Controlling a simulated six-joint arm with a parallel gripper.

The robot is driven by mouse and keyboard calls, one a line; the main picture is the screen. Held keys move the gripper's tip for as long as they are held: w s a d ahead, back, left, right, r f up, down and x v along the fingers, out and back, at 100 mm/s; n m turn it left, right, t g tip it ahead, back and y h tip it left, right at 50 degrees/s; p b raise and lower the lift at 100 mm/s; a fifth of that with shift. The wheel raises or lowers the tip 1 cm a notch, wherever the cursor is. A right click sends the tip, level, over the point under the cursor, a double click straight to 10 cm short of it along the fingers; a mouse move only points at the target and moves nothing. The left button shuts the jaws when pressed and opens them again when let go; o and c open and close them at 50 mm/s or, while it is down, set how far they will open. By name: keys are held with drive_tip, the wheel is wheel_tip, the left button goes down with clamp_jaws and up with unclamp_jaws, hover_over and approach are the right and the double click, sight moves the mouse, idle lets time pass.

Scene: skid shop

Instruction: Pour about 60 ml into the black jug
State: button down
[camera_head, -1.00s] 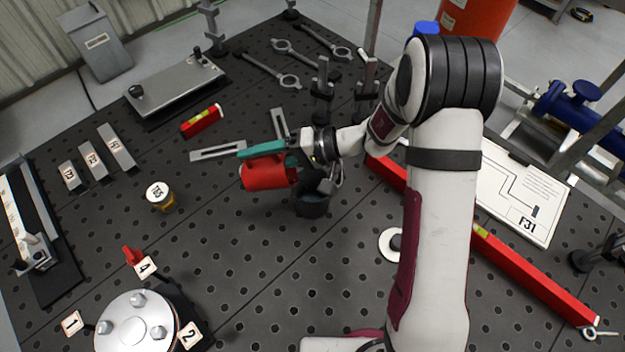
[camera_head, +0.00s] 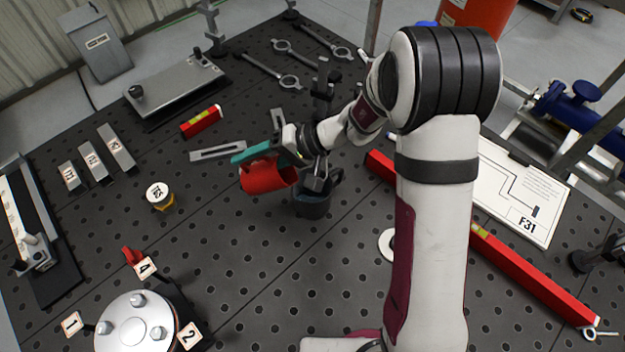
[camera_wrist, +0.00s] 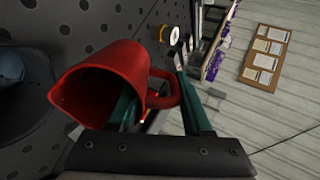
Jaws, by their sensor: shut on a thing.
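A red jug (camera_head: 266,177) is held above the table, tilted far over with its mouth toward the black jug. In the wrist view the red jug (camera_wrist: 125,70) shows its open mouth and lip facing left; no liquid stream can be made out. My gripper (camera_head: 254,153), with teal fingers, is shut on the red jug's handle; the gripper also shows in the wrist view (camera_wrist: 160,100). The black jug (camera_head: 312,207) stands upright on the table, just right of and below the red jug's mouth. My wrist partly covers its top, and its contents are not clear.
A red-and-yellow level (camera_head: 201,121) lies behind. A long red beam (camera_head: 530,275) lies to the right. A round flange (camera_head: 135,325) stands at the front left.

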sight(248, 168)
drive_tip(key=shift+a+r+h, duration=0.15)
drive_tip(key=shift+a+h, duration=0.25)
drive_tip(key=shift+h, duration=0.1)
drive_tip(key=f+h, duration=0.1)
drive_tip(key=a+f+h, duration=0.1)
drive_tip(key=h, duration=0.1)
drive_tip(key=shift+f, duration=0.35)
idle(0.9)
drive_tip(key=a+f+h, duration=0.1)
drive_tip(key=f+h, duration=0.1)
drive_tip(key=a+f+h, duration=0.1)
drive_tip(key=a+f, duration=0.1)
drive_tip(key=a+f+h, duration=0.1)
drive_tip(key=f+h, duration=0.1)
drive_tip(key=shift+s+a+f+h+p, duration=0.1)
drive_tip(key=shift+a+f+h+p, duration=0.1)
drive_tip(key=shift+a+h+p, duration=0.1)
drive_tip(key=shift+a+f+h, duration=0.1)
drive_tip(key=shift+a+h, duration=0.35)
drive_tip(key=shift+h, duration=0.65)
